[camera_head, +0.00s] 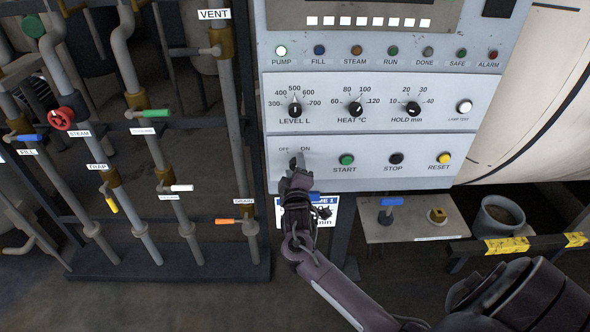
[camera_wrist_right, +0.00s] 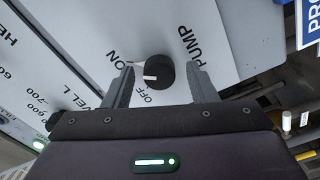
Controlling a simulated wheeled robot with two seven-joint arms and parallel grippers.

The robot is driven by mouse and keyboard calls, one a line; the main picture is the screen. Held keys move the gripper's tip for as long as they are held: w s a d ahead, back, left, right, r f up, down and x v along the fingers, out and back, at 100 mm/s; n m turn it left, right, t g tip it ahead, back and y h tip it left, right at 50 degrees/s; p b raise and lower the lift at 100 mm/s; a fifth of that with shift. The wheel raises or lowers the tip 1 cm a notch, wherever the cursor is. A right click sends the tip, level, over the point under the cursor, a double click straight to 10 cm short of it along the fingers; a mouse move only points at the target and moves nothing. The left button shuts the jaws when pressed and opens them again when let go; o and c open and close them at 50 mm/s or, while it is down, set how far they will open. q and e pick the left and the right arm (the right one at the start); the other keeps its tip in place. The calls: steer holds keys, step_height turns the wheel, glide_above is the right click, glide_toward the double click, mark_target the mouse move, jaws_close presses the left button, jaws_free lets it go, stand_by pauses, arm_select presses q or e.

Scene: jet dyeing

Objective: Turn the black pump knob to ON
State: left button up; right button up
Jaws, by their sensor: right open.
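The black pump knob (camera_wrist_right: 162,71) sits on the light panel by the PUMP label, with a white pointer mark on it. In the wrist view the mark faces the side of the OFF and ON labels; I cannot tell exactly which it points at. My right gripper (camera_wrist_right: 161,86) is open, with one finger on each side of the knob. I cannot tell whether the fingers touch it. In the head view my right gripper (camera_head: 297,165) is at the panel's lower left, below the OFF and ON labels, and mostly hides the knob. My left gripper is not in view.
Above are the LEVEL knob (camera_head: 295,110), HEAT knob (camera_head: 356,109) and HOLD knob (camera_head: 413,109). The START button (camera_head: 347,160), STOP button (camera_head: 396,158) and RESET button (camera_head: 444,158) are to the right. The PUMP lamp (camera_head: 281,51) looks bright. Pipes with valves stand at left.

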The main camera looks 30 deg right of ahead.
steer(key=v, duration=0.7)
steer(key=shift+s+b, duration=0.4)
steer(key=shift+b, duration=0.05)
steer(key=shift+a, duration=0.15)
